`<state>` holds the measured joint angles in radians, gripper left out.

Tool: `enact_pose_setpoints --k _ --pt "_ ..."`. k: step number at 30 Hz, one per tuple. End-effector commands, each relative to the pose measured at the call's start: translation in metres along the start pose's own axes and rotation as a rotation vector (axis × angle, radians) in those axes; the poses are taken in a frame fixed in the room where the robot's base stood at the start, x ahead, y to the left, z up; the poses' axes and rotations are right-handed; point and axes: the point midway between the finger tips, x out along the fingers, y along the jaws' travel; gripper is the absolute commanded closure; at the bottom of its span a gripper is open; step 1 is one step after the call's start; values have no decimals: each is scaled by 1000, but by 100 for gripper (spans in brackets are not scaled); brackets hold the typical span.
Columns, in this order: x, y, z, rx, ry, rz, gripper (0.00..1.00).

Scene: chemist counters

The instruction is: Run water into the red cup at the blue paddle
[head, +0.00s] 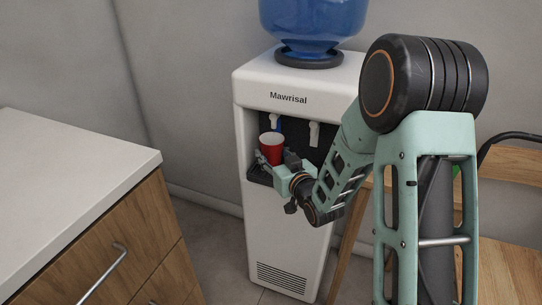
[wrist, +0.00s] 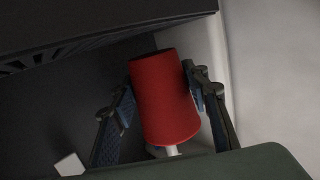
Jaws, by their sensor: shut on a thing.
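The red cup (head: 271,149) is upright inside the dispensing recess of the white water dispenser (head: 287,225). My gripper (head: 275,158) is shut on the cup, with a finger on either side. The blue paddle (head: 279,127) shows as a small blue strip under the left tap, just above the cup's right rim. Whether the cup touches it I cannot tell. In the wrist view the red cup (wrist: 165,100) is between both fingers, and a small white part (wrist: 173,151) shows just past its wide end. The cup's inside is largely hidden, and no water stream can be made out.
A second, white tap (head: 314,134) is to the right in the recess. The dark drip tray (head: 257,179) lies below the cup. A blue bottle (head: 312,25) tops the dispenser. A counter (head: 70,160) stands left, a wooden bench (head: 520,258) right.

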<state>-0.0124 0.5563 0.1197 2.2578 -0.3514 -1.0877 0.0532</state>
Motion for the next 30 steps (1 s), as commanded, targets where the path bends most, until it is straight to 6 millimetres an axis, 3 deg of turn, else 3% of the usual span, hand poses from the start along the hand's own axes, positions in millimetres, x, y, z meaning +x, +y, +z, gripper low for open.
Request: enact_pose_setpoints --k 12,30 --pt "9 10 -1 1 0 2 68" --pt "8 9 -2 0 2 1 68"
